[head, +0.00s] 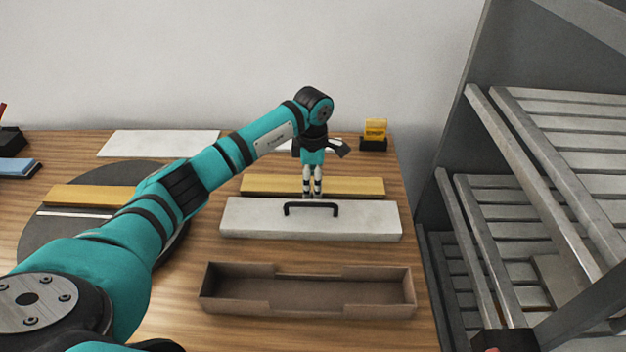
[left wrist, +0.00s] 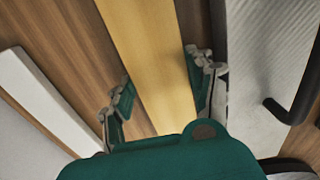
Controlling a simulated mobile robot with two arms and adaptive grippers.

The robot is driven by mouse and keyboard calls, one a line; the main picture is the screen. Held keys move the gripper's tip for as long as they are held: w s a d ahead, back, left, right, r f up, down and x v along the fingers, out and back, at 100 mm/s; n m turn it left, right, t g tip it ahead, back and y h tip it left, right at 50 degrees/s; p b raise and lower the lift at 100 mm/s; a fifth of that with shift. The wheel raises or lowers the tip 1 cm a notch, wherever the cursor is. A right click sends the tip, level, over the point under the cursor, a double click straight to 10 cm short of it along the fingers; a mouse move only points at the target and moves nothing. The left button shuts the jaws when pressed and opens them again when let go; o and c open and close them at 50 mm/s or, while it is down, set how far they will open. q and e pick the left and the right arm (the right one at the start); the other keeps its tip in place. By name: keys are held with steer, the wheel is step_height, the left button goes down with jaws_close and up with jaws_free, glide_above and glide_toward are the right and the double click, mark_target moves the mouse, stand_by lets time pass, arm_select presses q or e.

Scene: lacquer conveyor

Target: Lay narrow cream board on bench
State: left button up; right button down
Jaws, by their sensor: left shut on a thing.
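A narrow yellow-cream board (head: 352,186) lies crosswise behind a white lid in the head view. My left gripper (head: 312,192) points down at its middle and is shut on it. In the left wrist view the board (left wrist: 150,65) runs between the two fingers of my left gripper (left wrist: 160,95), one finger at each long edge. I cannot tell whether the board touches the wooden bench (head: 212,262) or is slightly above it. A similar yellow board (head: 90,196) lies on a dark round plate (head: 60,232) at left.
The white lid (head: 250,218) has a black handle (head: 311,206). An open brown box (head: 300,304) stands in front. White panels (head: 158,143) lie at the back. A yellow card holder (head: 375,133) stands at the back right. A metal rack (head: 540,200) is beyond the bench's right edge.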

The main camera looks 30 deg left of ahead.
arm_select(q)
steer(key=shift+f, duration=0.1)
steer(key=shift+f, duration=0.15)
steer(key=o, duration=1.3)
steer(key=shift+o, duration=0.2)
